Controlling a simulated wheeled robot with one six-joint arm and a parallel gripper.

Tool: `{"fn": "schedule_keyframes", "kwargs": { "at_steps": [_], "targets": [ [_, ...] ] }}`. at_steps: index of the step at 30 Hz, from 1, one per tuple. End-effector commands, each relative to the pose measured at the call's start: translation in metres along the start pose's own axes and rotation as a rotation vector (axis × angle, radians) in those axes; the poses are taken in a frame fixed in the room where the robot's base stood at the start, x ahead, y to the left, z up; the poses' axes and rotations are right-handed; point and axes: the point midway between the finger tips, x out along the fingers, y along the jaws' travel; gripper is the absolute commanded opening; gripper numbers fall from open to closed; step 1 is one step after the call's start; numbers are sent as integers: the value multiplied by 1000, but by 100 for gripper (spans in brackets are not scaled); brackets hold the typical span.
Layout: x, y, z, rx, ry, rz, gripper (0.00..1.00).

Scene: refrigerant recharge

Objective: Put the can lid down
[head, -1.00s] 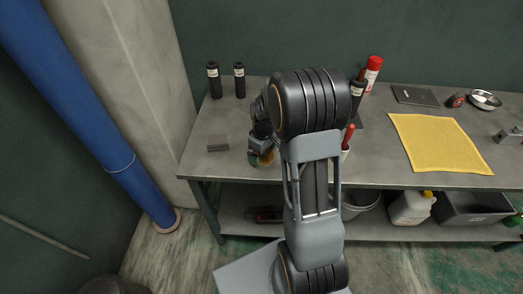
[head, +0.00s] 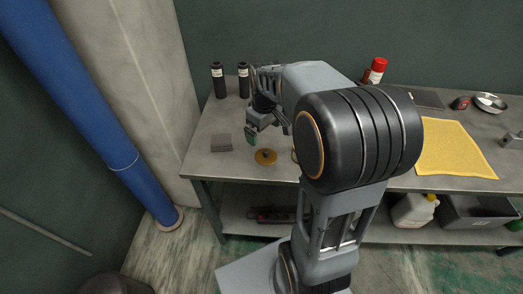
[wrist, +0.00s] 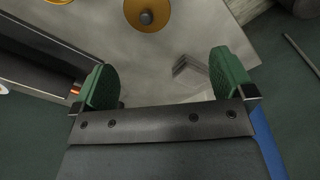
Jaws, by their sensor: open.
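The can lid (head: 265,157), a round gold disc with a dark central knob, lies flat on the workbench near its front edge. It also shows at the top of the wrist view (wrist: 147,14), its upper edge cut off by the frame. My gripper (head: 256,134) is above the bench, up and left of the lid in the head view. In the wrist view my gripper (wrist: 166,76) has its two green finger pads wide apart with nothing between them, clear of the lid.
A grey block (head: 221,143) sits left of the lid. Two black bottles (head: 219,80) stand at the back left. A red-capped can (head: 377,70), a yellow cloth (head: 452,150) and a metal bowl (head: 490,102) are to the right. My arm hides the bench's middle.

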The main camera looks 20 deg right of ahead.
Motion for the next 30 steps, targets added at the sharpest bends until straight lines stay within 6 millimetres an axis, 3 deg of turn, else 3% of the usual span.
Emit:
{"fn": "schedule_keyframes", "kwargs": {
  "at_steps": [3, 6, 12, 19, 30],
  "targets": [
    [-20, -38, 24, 91, 69, 32, 100],
    [-27, -66, 46, 175, 126, 45, 100],
    [-28, -105, 82, 309, 222, 48, 100],
    [-23, -121, 98, 374, 267, 40, 100],
    [-22, -124, 94, 375, 269, 43, 100]
  ]
}}
